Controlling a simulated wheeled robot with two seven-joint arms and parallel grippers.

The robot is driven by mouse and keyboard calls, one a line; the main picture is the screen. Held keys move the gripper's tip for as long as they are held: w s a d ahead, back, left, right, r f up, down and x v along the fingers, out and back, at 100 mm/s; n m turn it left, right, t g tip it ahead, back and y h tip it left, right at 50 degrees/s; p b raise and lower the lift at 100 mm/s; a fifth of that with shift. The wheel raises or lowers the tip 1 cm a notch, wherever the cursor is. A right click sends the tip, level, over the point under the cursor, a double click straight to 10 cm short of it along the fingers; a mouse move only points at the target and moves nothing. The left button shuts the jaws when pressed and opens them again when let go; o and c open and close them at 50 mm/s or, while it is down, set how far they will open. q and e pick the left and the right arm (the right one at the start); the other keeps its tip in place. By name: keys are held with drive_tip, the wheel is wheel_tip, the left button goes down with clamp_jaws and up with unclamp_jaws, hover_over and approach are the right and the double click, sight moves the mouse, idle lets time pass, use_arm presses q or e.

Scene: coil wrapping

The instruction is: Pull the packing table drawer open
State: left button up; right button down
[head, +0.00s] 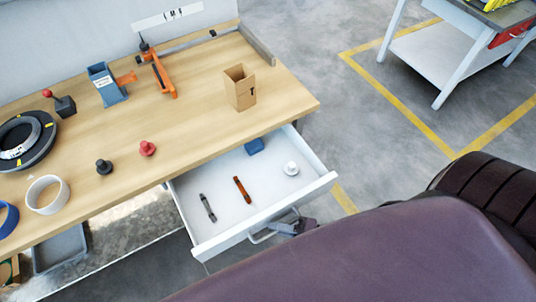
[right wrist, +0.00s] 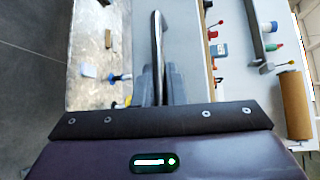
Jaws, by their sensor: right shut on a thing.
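The packing table drawer (head: 222,168) is white and stands pulled out from under the wooden table top (head: 200,115). Its front panel (head: 265,217) faces me, with a metal bar handle (head: 265,236) on it. My right gripper (head: 300,226) is at the right part of the handle, partly hidden by my purple arm. In the right wrist view the fingers (right wrist: 158,88) are shut on the handle bar (right wrist: 158,38). My left gripper is not in view.
The drawer holds a grey tool (head: 208,207), an orange tool (head: 242,189), a white roll (head: 291,168) and a blue block (head: 254,146). A cardboard box (head: 240,88) and tape rolls stand on the table. Clear floor lies to the right, before another bench (head: 450,55).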

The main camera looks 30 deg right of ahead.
drive_tip(key=shift+s+p, duration=0.35)
drive_tip(key=shift+s, duration=1.55)
drive_tip(key=c, duration=1.8)
unclamp_jaws()
drive_tip(key=shift+o, duration=0.2)
drive_tip(key=b+v, duration=0.1)
drive_tip(key=v, duration=0.6)
drive_tip(key=shift+s+d+b, duration=0.3)
